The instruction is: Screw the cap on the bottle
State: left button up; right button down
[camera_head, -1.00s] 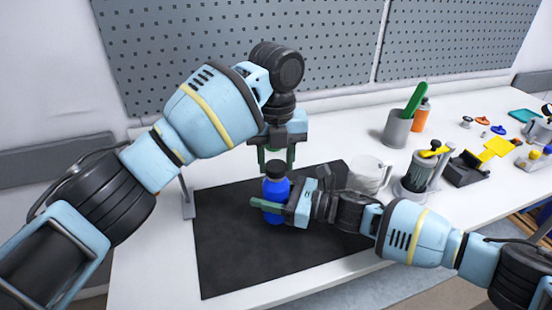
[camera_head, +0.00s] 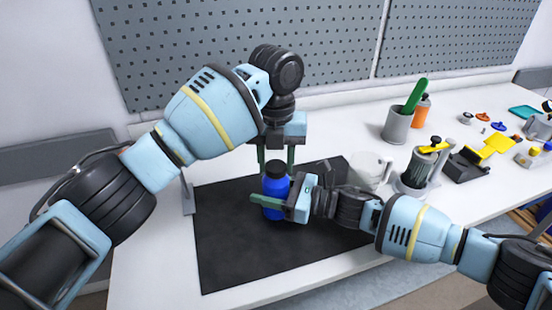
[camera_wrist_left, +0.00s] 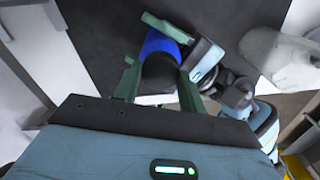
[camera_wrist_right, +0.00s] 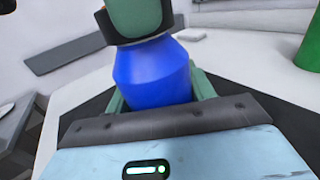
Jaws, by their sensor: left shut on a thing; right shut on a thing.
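A blue bottle (camera_head: 276,207) stands upright over the black mat, with a black cap (camera_head: 275,168) on its top. The bottle body also shows in the right wrist view (camera_wrist_right: 155,75), and the cap in the left wrist view (camera_wrist_left: 160,70). My left gripper (camera_head: 276,167) points down from above and is shut on the cap, with a green finger on either side. My right gripper (camera_head: 277,203) comes in from the right and is shut on the bottle's body. The thread between cap and bottle is hidden, so I cannot tell how tight the cap sits.
The black mat (camera_head: 235,260) is bare in front of the bottle. A clear mug (camera_head: 370,170) stands just behind my right wrist. Farther right are a grey cup (camera_head: 398,125) with a green tool, an orange bottle (camera_head: 422,112) and a yellow-topped device (camera_head: 425,165).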

pick_arm(q)
jog(key=m, duration=0.8)
jog(key=o, duration=0.9)
jog(key=shift+r, duration=2.25)
